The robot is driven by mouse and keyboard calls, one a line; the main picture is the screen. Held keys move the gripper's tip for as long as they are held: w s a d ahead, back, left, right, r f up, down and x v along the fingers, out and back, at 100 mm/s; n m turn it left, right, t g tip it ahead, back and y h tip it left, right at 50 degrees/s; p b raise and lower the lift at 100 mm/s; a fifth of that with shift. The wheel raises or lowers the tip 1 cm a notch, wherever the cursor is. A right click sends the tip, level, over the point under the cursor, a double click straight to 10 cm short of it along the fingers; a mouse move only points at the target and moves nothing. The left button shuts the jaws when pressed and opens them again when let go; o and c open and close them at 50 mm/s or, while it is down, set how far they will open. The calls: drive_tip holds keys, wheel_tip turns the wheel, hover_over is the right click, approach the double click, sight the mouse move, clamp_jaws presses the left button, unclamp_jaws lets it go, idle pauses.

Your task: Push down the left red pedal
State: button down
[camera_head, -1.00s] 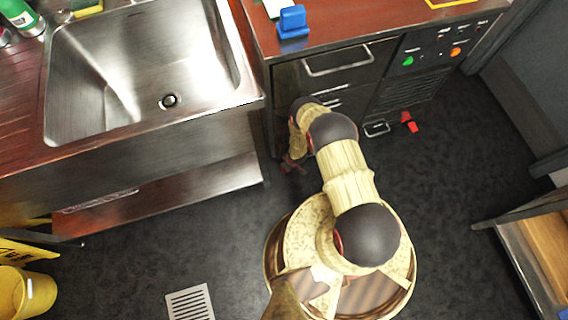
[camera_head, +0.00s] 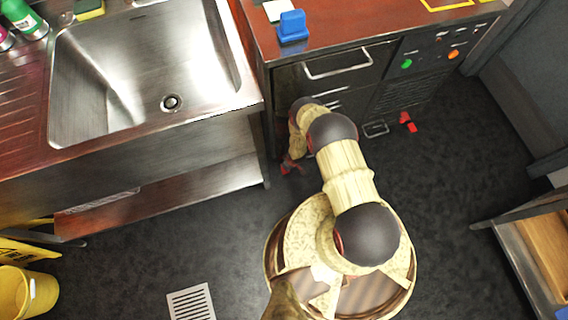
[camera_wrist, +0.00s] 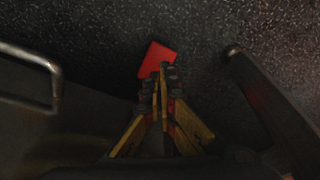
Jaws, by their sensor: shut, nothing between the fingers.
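The left red pedal (camera_wrist: 157,58) shows in the wrist view as a bright red flat piece just beyond my fingertips. My gripper (camera_wrist: 163,68) is shut and empty, with its tips overlapping the pedal's lower edge in that view. I cannot tell whether they touch it. In the head view, a small red shape (camera_head: 291,167) shows low by the cabinet, at the end of my arm; pedal and fingers are hard to separate there. The right red pedal (camera_head: 407,122) sticks out farther right, clear of my arm.
A steel sink (camera_head: 150,75) stands at the left. The dark cabinet with a drawer handle (camera_head: 338,62) rises behind my arm. A metal leg-like bar (camera_wrist: 270,95) stands right of my gripper in the wrist view. The dark floor around is mostly clear.

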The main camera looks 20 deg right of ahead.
drive_tip(key=v, duration=0.1)
drive_tip(key=p+v, duration=0.1)
drive_tip(key=v, duration=0.1)
drive_tip(key=w+p+v, duration=0.1)
drive_tip(key=shift+s+a+r, duration=0.15)
drive_tip(key=shift+a+r, duration=0.1)
drive_tip(key=shift+r, duration=0.1)
idle(0.5)
